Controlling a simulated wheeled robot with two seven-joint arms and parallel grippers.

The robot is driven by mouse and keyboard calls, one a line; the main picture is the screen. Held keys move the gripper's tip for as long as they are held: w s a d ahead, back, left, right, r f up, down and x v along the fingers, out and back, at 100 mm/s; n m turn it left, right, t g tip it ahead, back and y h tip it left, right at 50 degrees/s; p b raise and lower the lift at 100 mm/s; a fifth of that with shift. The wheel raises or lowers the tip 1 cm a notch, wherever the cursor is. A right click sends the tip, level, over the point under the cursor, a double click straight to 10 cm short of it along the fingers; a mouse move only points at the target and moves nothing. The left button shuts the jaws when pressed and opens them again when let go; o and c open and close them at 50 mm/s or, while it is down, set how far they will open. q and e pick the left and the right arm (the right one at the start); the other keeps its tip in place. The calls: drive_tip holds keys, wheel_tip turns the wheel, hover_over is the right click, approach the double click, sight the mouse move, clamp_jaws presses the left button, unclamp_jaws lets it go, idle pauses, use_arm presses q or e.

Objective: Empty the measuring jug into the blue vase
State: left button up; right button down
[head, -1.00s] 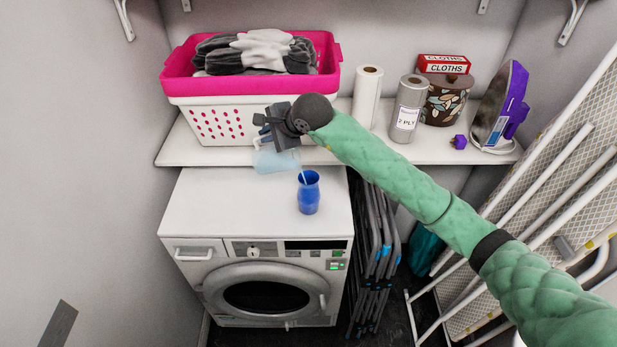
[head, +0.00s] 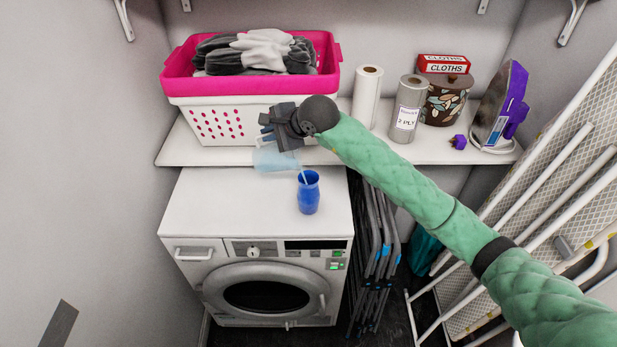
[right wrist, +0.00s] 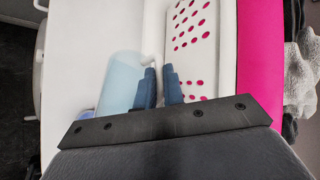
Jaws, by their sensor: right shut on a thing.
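The blue vase (head: 308,195) stands upright on the white dryer top, near its right rear. My right gripper (head: 272,133) is shut on the handle of the measuring jug (head: 275,160), a pale blue see-through vessel held tilted above the rear of the dryer, up and left of the vase. A thin pale stream runs from the jug's lip down to the vase mouth. In the right wrist view the jug (right wrist: 120,82) is left of the fingers (right wrist: 158,88), and a bit of the vase (right wrist: 87,114) shows below it. The level inside the jug is unclear. My left gripper is not in view.
A white shelf (head: 200,153) behind the dryer (head: 185,215) holds a pink and white laundry basket (head: 215,118), close behind my gripper. Paper rolls (head: 367,95), a patterned pot (head: 447,100) and an iron (head: 500,110) stand to the right. Folded racks (head: 378,250) lean beside the dryer.

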drive_tip(key=shift+s+r, duration=0.1)
drive_tip(key=shift+r, duration=0.05)
drive_tip(key=shift+s, duration=0.1)
drive_tip(key=shift+d, duration=0.15)
drive_tip(key=shift+d+r, duration=0.1)
drive_tip(key=shift+r, duration=0.05)
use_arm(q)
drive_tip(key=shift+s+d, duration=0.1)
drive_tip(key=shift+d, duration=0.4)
